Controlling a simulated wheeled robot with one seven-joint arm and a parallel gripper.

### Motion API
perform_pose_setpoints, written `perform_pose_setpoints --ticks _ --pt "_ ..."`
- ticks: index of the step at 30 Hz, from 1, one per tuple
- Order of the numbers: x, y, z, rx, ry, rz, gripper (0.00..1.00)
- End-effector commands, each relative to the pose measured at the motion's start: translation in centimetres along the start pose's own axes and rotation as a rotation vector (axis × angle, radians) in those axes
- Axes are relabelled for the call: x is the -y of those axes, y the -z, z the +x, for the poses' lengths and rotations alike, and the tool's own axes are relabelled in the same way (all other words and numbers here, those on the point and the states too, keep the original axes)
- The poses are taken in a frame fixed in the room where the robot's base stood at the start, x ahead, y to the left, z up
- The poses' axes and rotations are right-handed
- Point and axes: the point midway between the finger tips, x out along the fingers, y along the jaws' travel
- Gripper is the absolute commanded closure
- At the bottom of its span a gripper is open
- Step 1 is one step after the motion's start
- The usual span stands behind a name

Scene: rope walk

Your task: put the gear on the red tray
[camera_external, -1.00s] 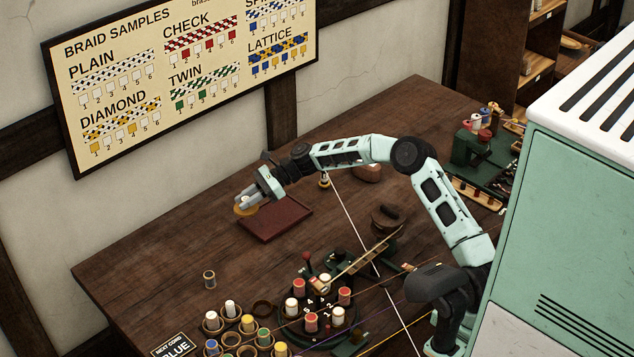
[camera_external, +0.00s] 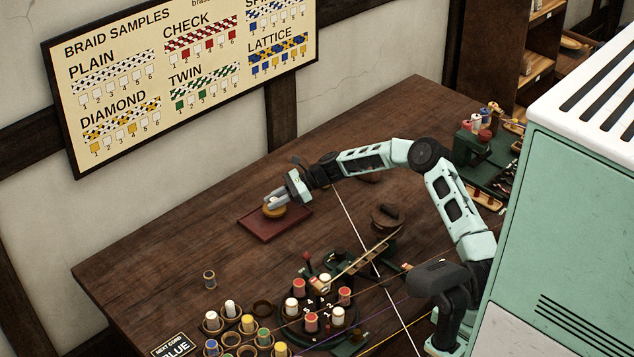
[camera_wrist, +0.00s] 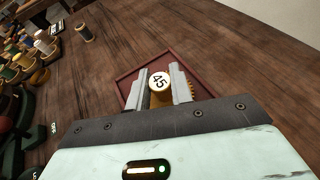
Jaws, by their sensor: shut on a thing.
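The gear is brass-coloured, with a pale hub marked 45 in the wrist view (camera_wrist: 159,83); it also shows in the external view (camera_external: 274,211). My gripper (camera_external: 273,203) is shut on the gear's hub, with one finger on each side in the wrist view. The red tray (camera_external: 262,232) is a dark red, low-rimmed square on the table. The gear is over the tray in the external view; I cannot tell whether it touches the tray floor. In the wrist view the tray (camera_wrist: 124,82) shows behind the fingers, and most of the gear is hidden.
A braiding stand with bobbins (camera_external: 311,322) and cups of coloured spools (camera_external: 248,324) stand at the front. A taut white cord (camera_external: 352,221) runs right of the tray. The table left of the tray is clear.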

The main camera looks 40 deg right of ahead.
Motion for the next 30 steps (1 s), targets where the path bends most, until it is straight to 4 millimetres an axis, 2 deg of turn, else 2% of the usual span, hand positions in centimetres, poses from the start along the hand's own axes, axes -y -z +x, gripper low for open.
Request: perform_pose_setpoints --ticks 4,15,16,18,27,30 --pt "0.0 1.8 0.8 0.002 0.0 0.002 1.0" --pt "0.0 2.2 0.9 0.001 0.0 0.001 1.0" --pt "0.0 2.3 1.0 0.0 0.0 0.001 0.75" --pt "0.0 2.3 0.9 0.0 0.0 0.001 0.56" --pt "0.0 2.1 0.9 0.0 0.0 0.0 0.56" --pt "0.1 2.0 0.3 -0.001 0.002 0.0 0.56"
